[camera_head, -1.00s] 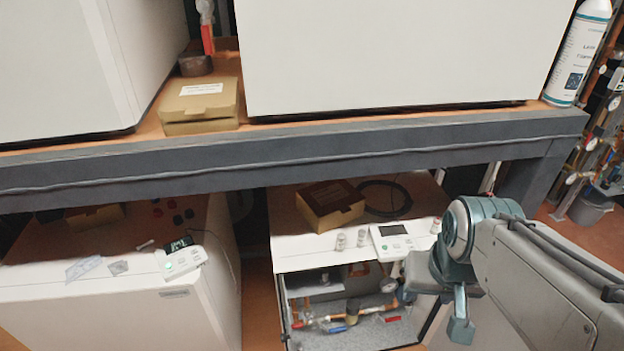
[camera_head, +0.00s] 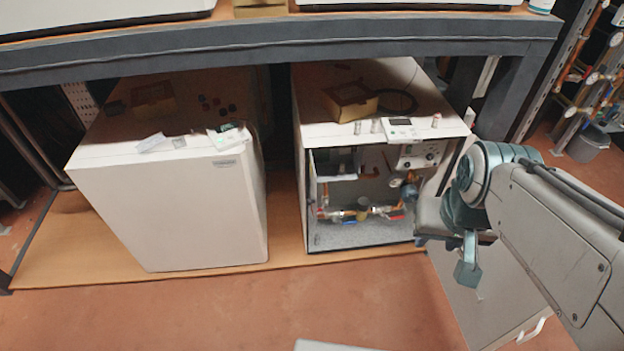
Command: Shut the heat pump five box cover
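A white heat pump (camera_head: 307,140) stands on the low shelf with its front open, showing pipes, valves and a gauge. A pale panel, seemingly its box cover (camera_head: 495,305), stands swung outward at the box's right side. A white handle (camera_head: 533,329) shows near the cover's lower right. My gripper (camera_head: 467,268) is at the end of the grey and teal arm, in front of the cover and right of the opening. Its fingers are not clear, and I cannot tell whether it touches the cover. My arm hides much of the cover's upper part.
A closed white heat pump (camera_head: 195,215) stands to the left on the wooden shelf board (camera_head: 290,268). A dark shelf beam (camera_head: 260,47) runs above both. A grey bucket (camera_head: 588,143) stands at the right.

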